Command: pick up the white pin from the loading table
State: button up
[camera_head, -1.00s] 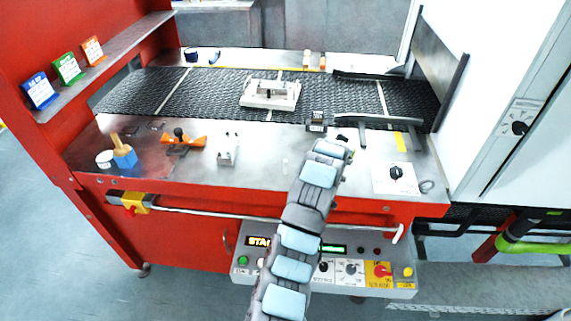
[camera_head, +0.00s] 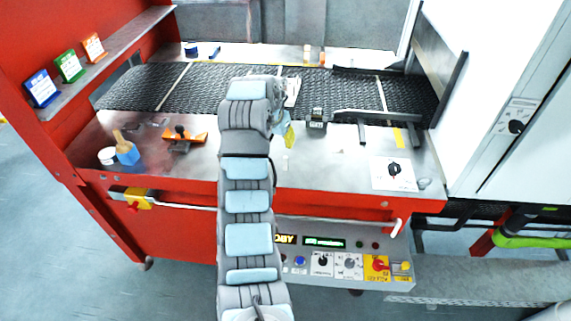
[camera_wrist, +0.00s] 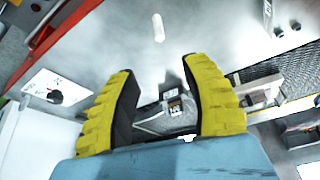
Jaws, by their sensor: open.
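The white pin (camera_head: 287,166) stands on the metal loading table (camera_head: 330,180) near its front edge. In the wrist view the white pin (camera_wrist: 158,27) shows as a small pale cylinder beyond my fingertips, apart from them, with bare metal around it. My gripper (camera_head: 286,137), with yellow-padded fingers, is over the table just behind the pin in the head view, partly hidden by my arm. In the wrist view my gripper (camera_wrist: 156,68) has its fingers spread apart with nothing held between them.
A dark mesh belt (camera_head: 205,90) runs behind the table. An orange clamp (camera_head: 183,138), blue block (camera_head: 127,153) and white cup (camera_head: 106,156) stand left. A grey block (camera_head: 317,119) and dial plate (camera_head: 394,173) are right.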

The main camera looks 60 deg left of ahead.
aim_at(285, 158)
jog(key=x, duration=1.1)
jog(key=shift+s+d+f, duration=0.1)
jog(key=shift+d+f, duration=0.05)
jog(key=shift+f, duration=0.1)
jog(key=shift+x, duration=1)
grip_shut()
